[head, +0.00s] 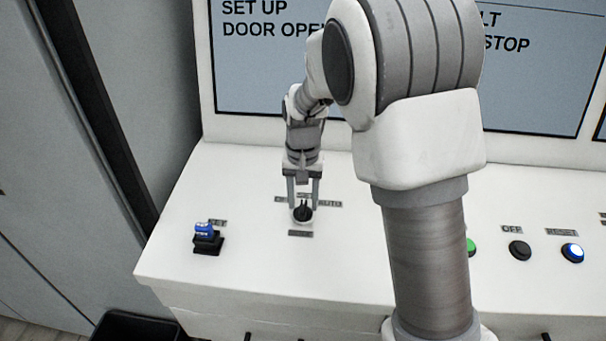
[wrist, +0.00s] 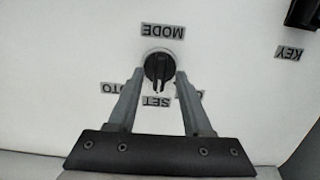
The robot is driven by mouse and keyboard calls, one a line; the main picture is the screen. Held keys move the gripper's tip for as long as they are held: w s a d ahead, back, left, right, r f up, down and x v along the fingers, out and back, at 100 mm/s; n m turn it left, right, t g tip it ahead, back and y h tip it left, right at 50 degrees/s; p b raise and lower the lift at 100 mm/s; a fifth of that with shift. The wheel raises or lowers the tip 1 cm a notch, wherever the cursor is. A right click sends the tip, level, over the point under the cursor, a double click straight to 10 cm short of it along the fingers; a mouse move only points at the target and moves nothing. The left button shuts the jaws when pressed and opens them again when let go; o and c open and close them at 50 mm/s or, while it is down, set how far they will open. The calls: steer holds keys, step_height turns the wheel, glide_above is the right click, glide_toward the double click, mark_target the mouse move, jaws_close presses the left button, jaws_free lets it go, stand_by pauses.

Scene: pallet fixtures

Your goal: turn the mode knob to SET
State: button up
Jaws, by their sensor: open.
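The mode knob (head: 302,214) is a black round knob with a raised ridge on the white console, above its lower label plate. In the wrist view the knob (wrist: 158,68) sits between the fingertips, with the MODE label (wrist: 162,32) above it and the SET label (wrist: 156,101) below. Its ridge runs roughly up and down, along the line toward SET. My gripper (head: 303,206) points down at the knob. In the wrist view my gripper (wrist: 160,74) is open, one finger on each side of the knob; I cannot tell whether either finger touches it.
A blue key switch (head: 205,230) on a black base stands left of the knob. A black button (head: 520,250) and a lit blue button (head: 572,252) are at the right. A green button (head: 471,246) is partly hidden by my arm. A screen (head: 255,75) rises behind the console.

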mark_target(303, 206)
step_height(303, 206, up, 17)
steer(key=shift+f+b, duration=0.15)
steer(key=shift+b, duration=0.15)
